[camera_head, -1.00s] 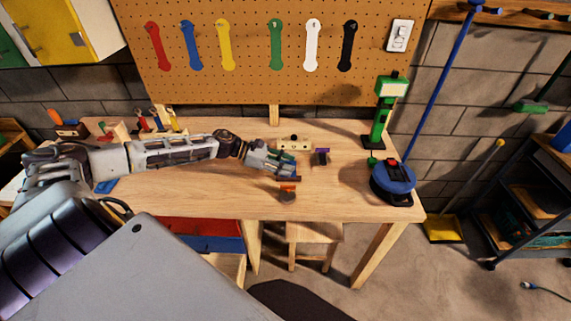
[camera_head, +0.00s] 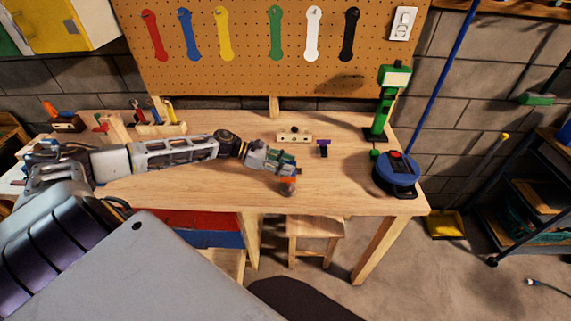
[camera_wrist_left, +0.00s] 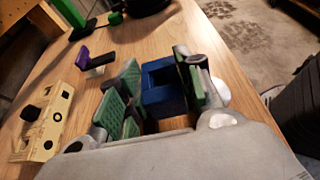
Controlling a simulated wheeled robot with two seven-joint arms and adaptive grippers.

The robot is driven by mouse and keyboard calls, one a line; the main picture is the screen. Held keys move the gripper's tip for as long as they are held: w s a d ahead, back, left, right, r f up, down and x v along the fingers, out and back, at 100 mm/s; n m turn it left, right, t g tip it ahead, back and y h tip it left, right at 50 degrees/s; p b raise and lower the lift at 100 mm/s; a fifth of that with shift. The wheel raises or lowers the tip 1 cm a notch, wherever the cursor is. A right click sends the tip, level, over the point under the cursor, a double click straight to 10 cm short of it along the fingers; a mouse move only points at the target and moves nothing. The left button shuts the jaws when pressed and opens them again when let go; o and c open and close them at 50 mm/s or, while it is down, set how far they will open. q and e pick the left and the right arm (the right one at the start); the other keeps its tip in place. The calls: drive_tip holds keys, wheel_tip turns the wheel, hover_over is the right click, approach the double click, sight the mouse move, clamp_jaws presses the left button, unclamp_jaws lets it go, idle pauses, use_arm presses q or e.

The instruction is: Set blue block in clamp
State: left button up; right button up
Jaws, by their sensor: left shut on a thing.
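The blue block (camera_wrist_left: 163,88) sits between the green pads of my left gripper (camera_wrist_left: 158,92) in the left wrist view. The gripper is shut on it. In the head view, my left gripper (camera_head: 284,165) is low over the front middle of the workbench, and its fingers hide the block. A small orange and grey thing (camera_head: 289,184), which may be the clamp, is at the bench's front edge, right by the fingertips. The gripper partly covers it, so I cannot tell whether the block touches it. My right gripper is not in view.
A pale wooden piece with holes (camera_head: 294,136) and a purple and black item (camera_head: 323,146) lie behind the gripper. A green lamp (camera_head: 382,108) and a blue reel (camera_head: 397,174) stand at the right. The bench between gripper and reel is bare.

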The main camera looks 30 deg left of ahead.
use_arm(q)
drive_tip(key=shift+f+b, duration=1.05)
drive_tip(key=shift+f, duration=0.35)
drive_tip(key=shift+s+f, duration=0.15)
drive_tip(key=shift+f, duration=0.05)
